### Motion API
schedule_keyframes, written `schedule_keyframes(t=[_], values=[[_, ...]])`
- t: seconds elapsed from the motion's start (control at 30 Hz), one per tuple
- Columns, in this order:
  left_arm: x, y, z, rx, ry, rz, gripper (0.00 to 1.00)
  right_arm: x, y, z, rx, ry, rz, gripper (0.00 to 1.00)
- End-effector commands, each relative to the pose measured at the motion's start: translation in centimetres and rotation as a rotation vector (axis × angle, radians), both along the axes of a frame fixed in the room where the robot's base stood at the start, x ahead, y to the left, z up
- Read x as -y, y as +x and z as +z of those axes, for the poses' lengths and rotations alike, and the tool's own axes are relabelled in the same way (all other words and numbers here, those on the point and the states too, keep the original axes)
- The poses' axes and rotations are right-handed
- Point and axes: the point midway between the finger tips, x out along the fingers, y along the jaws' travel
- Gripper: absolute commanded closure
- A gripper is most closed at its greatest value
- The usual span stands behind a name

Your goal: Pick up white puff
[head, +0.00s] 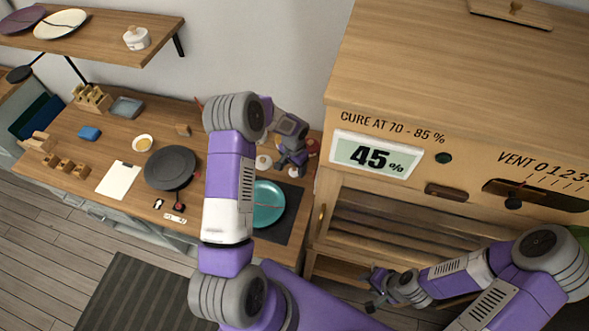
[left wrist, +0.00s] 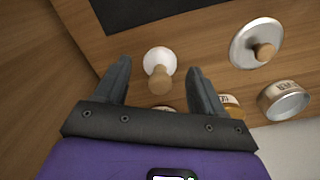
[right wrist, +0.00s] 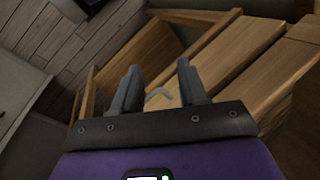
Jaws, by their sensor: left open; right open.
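The white puff (left wrist: 159,59) is a round white pad with a wooden handle, standing on the wooden bench in the left wrist view. My left gripper (left wrist: 158,75) is open, with a finger on either side of the puff and apart from it. In the head view the left gripper (head: 292,160) is above the bench's right end, and a white round thing (head: 263,162) shows beside it; I cannot tell if that is the puff. My right gripper (head: 372,292) is open and empty, in front of the cabinet's lower part; its fingers also show in the right wrist view (right wrist: 158,85).
A labelled jar (left wrist: 232,105) is close behind the right finger. A teal plate (head: 268,204) lies on a dark mat (head: 297,212). The wooden cabinet (head: 400,60) rises at right.

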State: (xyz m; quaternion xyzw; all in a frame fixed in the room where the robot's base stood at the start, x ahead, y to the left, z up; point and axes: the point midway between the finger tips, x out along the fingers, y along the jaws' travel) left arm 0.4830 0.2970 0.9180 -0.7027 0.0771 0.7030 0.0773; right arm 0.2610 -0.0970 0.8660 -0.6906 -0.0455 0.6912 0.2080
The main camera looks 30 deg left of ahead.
Motion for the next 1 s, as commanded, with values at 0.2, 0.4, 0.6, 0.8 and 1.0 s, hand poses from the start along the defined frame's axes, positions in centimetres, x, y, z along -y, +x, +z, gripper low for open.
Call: schedule_keyframes(t=[0.2, 0.4, 0.6, 0.8, 1.0], values=[[-0.1, -0.1, -1.9, -0.001, 0.0, 0.002, 0.31, 0.0, 0.0, 0.1, 0.001, 0.0, 0.0, 0.57], [-0.1, 0.0, -1.9, 0.0, 0.0, 0.002, 0.31, 0.0, 0.0, 0.1, 0.0, 0.0, 0.0, 0.57], [0.0, 0.0, -1.9, 0.0, 0.0, 0.001, 0.61, 0.0, 0.0, 0.1, 0.0, 0.0, 0.0, 0.57], [0.0, 0.0, -1.9, 0.0, 0.0, 0.001, 0.9, 0.0, 0.0, 0.1, 0.0, 0.0, 0.0, 0.57], [0.0, 0.0, -1.9, 0.0, 0.0, 0.001, 0.9, 0.0, 0.0, 0.1, 0.0, 0.0, 0.0, 0.57]])
